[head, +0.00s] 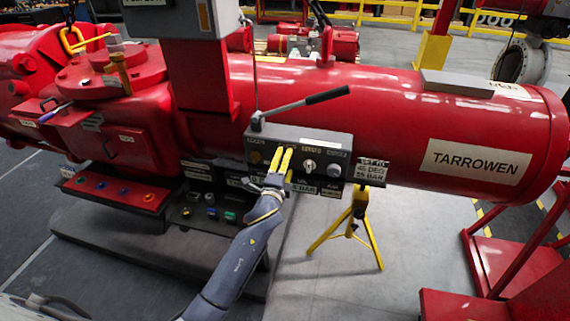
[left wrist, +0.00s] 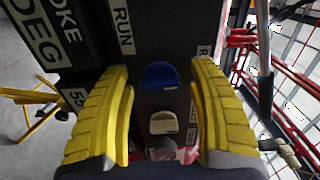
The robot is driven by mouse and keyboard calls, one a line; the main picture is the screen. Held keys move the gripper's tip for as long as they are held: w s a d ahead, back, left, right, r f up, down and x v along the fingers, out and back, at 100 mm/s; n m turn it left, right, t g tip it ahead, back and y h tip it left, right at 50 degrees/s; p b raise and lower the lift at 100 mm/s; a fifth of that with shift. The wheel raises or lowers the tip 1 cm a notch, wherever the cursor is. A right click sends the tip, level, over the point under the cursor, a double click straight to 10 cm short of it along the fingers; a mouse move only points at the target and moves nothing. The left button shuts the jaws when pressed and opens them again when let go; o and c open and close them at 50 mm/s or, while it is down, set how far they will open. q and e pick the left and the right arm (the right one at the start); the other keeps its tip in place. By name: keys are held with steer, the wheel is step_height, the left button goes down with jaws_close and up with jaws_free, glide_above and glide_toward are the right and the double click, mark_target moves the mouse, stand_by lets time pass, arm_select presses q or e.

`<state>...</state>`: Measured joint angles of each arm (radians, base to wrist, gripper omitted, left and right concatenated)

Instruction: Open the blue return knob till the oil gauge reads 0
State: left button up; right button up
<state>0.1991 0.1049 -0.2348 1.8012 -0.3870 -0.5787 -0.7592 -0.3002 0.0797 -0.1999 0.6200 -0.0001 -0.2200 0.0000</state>
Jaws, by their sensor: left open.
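My left gripper (head: 284,157) is open in front of the grey control box (head: 318,142) on the red actuator. In the left wrist view its two yellow fingers (left wrist: 162,98) stand apart on either side of a blue knob (left wrist: 159,75), with visible gaps. A beige knob (left wrist: 163,123) sits below the blue one in that view. In the head view the fingers hide the blue knob. A silver knob (head: 308,165) and a darker one (head: 334,170) are to the right on the box. I cannot make out an oil gauge reading. My right gripper does not show.
A lever with a dark grip (head: 327,95) rises above the box. The red TARROWEN cylinder (head: 400,125) lies behind it. A yellow tripod (head: 350,228) stands below right on clear floor. A red box with several coloured buttons (head: 115,188) is at lower left.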

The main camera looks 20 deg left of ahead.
arm_select(q)
steer(key=shift+o, duration=0.2)
jaws_close()
stand_by(0.4)
